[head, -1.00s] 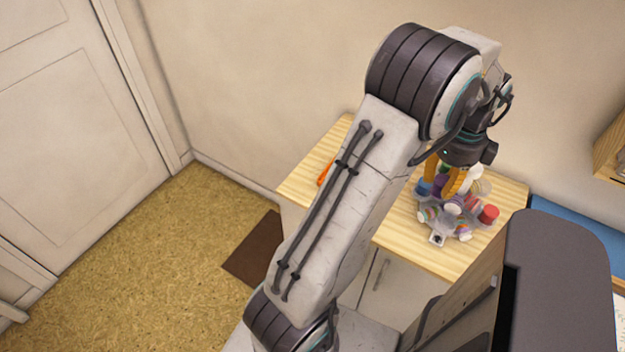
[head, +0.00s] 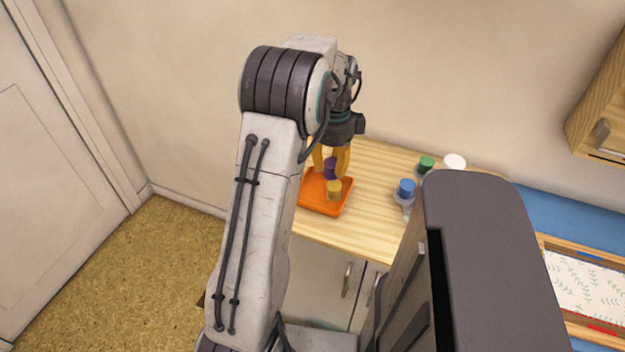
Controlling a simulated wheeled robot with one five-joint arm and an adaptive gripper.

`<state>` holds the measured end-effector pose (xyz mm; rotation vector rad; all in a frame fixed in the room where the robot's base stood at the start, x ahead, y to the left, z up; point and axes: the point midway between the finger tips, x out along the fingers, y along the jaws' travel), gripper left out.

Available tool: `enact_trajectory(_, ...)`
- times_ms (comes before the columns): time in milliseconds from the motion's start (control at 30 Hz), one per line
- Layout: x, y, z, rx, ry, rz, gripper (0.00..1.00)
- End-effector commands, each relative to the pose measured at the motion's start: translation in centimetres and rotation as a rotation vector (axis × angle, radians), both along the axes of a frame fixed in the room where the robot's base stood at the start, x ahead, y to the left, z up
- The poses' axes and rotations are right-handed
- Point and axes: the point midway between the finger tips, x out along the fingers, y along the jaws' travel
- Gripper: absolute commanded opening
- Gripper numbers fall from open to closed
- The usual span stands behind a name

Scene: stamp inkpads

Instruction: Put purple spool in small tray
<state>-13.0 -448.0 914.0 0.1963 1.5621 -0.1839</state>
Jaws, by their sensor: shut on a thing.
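The purple spool (head: 331,168) is between the yellow fingers of my gripper (head: 331,165), which is shut on it. It is over the small orange tray (head: 315,205) on the wooden counter. I cannot tell whether the spool touches the tray floor. A yellow spool (head: 334,189) is in the tray, just in front of the purple one. My arm hides the left part of the tray.
A blue spool (head: 407,187), a green spool (head: 426,164) and a white one (head: 455,162) are to the right on the counter (head: 375,215). The counter between them and the tray is clear. A wall cabinet (head: 600,110) hangs at the upper right.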

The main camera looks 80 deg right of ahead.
Motion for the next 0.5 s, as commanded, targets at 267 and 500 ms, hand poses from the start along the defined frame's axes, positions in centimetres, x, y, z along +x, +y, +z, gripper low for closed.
enact_trajectory(267, 3.7, -0.6, -2.3, 0.001, 0.001, 0.001, 0.12)
enact_trajectory(500, 4.5, -0.8, -2.9, 0.0, 0.001, -0.001, 0.12)
